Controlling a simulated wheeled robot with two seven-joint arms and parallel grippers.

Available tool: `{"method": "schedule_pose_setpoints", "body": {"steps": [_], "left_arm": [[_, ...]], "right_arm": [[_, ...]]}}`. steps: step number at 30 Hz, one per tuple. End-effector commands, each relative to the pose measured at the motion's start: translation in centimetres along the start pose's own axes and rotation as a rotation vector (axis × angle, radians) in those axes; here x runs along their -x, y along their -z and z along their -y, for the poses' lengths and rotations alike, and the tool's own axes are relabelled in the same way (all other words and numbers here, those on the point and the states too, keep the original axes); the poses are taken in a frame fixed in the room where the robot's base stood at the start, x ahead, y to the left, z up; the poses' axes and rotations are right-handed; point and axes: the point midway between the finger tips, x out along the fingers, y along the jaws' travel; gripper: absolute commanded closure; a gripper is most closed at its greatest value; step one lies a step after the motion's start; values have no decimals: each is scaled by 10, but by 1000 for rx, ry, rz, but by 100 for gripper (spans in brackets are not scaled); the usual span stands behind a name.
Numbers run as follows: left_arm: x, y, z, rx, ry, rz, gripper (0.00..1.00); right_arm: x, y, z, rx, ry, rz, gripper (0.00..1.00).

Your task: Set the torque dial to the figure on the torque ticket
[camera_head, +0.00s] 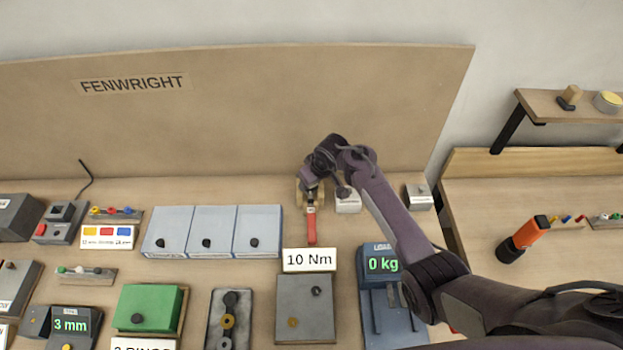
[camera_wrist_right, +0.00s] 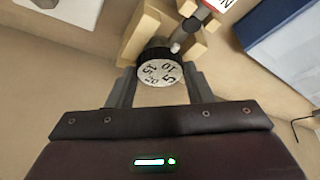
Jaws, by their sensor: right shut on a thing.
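The torque ticket (camera_head: 309,260) is a white card reading "10 Nm" in the head view. Behind it lies a wrench with a red handle (camera_head: 311,225), its head in a wooden cradle (camera_wrist_right: 142,35). The torque dial (camera_wrist_right: 160,73) is a round white face on a black body, with 5, 10, 15 and a partly readable figure. My right gripper (camera_wrist_right: 158,85) is shut on the dial, one finger on each side. In the head view my right wrist (camera_head: 328,155) covers the dial. My left gripper is not in view.
A small white-topped box (camera_head: 348,202) stands right of the wrench. Blue-grey boxes (camera_head: 207,230) stand to its left. A grey block (camera_head: 305,312) and a scale reading 0 kg (camera_head: 383,265) are nearer. An orange-black tool (camera_head: 523,238) lies on the right bench.

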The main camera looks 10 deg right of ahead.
Motion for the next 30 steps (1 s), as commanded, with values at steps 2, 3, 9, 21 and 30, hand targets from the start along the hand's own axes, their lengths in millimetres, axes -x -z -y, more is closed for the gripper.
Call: {"method": "schedule_pose_setpoints", "body": {"steps": [2, 3, 9, 21, 30], "left_arm": [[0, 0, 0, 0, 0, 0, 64], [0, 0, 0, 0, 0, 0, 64], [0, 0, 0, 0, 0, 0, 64], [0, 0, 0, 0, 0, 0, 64], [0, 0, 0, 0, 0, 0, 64]], "right_arm": [[0, 1, -1, 38, 16, 0, 77], [0, 0, -1, 56, 23, 0, 77], [0, 1, -2, 119, 49, 0, 77], [0, 0, -2, 148, 60, 0, 77], [0, 0, -2, 147, 60, 0, 38]]}}
